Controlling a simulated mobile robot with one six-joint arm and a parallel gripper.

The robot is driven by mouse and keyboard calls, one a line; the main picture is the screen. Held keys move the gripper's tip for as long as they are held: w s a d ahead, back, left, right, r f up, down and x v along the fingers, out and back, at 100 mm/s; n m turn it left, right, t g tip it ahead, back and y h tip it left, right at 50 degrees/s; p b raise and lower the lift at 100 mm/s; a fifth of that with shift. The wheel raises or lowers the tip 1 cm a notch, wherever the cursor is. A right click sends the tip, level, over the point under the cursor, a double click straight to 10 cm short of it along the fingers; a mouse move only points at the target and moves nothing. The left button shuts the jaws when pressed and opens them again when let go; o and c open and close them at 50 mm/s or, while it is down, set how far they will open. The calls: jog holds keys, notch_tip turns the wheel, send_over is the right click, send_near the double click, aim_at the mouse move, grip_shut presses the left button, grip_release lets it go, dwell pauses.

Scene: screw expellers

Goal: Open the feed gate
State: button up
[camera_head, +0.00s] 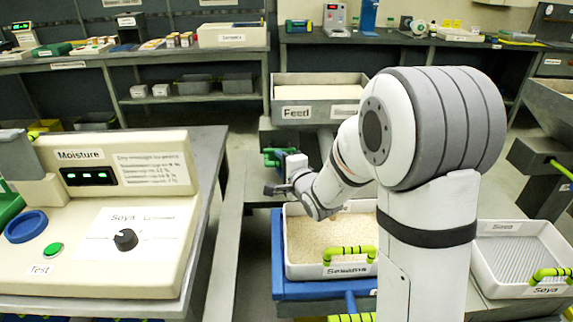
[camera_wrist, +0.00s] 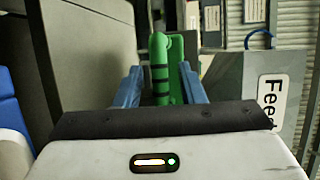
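A green handle (camera_head: 278,157) sits below the front of the bin labelled Feed (camera_head: 340,78), left of my arm in the head view. In the wrist view the green handle (camera_wrist: 160,70), with dark bands, stands upright straight ahead. My gripper (camera_head: 272,182) is close to it, with its fingers pointing toward it. In the wrist view my gripper (camera_wrist: 162,88) is open, one blue finger to each side of the handle. The gap looks narrower on the right. I cannot tell whether either finger touches the handle. The gate plate itself cannot be made out.
A tray of sesame (camera_head: 305,245) with a yellow-green handle stands on a blue base below my arm. A moisture tester (camera_head: 110,215) sits on the left bench. An soya tray (camera_head: 515,255) is at right. In the wrist view, a dark grey panel (camera_wrist: 85,50) rises close on the left.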

jog(key=shift+s, duration=0.1)
jog(key=p+v, duration=0.1)
jog(key=v, duration=0.6)
jog(key=shift+s+d, duration=0.15)
jog(key=shift+s, duration=0.1)
jog(key=shift+r, duration=0.15)
